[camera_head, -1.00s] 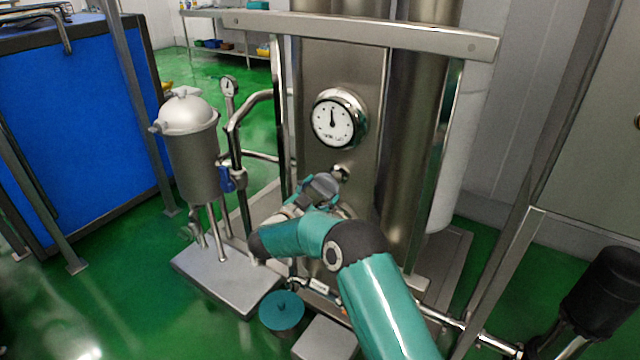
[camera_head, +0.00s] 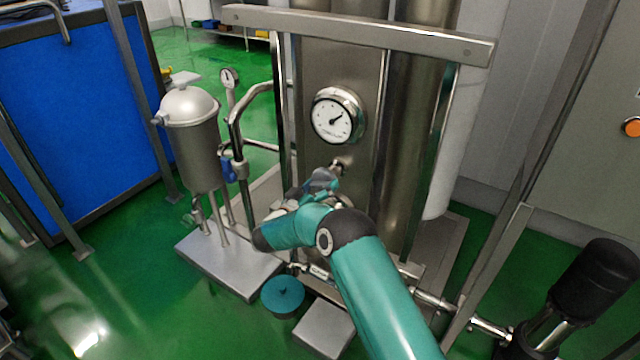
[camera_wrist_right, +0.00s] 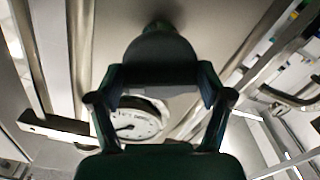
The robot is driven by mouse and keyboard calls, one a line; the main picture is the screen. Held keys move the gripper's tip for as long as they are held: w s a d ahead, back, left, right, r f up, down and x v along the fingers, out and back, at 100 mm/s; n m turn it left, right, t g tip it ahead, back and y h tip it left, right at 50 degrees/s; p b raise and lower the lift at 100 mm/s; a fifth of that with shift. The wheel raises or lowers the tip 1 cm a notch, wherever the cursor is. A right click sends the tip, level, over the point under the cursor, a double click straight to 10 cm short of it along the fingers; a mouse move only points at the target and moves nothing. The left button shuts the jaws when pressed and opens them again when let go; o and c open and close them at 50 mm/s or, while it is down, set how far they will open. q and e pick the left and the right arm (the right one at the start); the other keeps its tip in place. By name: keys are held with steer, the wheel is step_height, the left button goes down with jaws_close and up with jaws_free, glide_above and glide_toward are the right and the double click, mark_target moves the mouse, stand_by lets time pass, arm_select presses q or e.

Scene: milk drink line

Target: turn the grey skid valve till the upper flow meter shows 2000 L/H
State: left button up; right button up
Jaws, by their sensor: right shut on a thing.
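The upper flow meter (camera_head: 332,119) is a round white dial in a bright metal rim on the steel skid panel. Its needle points to the upper right; the figures are too small to read. It also shows in the right wrist view (camera_wrist_right: 134,122). The grey skid valve (camera_wrist_right: 155,62) sits between the two fingers of my right gripper (camera_wrist_right: 160,78), which is shut on it. In the head view the gripper (camera_head: 318,184) hides most of the valve just below the dial; only its metal stem (camera_head: 339,166) shows. My left gripper is not in view.
A steel filter vessel (camera_head: 190,120) with a small gauge (camera_head: 229,77) stands left of the skid. A steel crossbar (camera_head: 360,32) runs above the dial. A teal round cap (camera_head: 283,294) is low in front. Green floor is open at the left.

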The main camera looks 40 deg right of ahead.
steer(key=shift+f, duration=0.15)
stand_by(0.3)
steer(key=o, duration=1)
steer(key=shift+s+a, duration=0.1)
steer(key=shift+a, duration=0.45)
steer(key=v, duration=1.1)
steer(key=shift+d, duration=0.1)
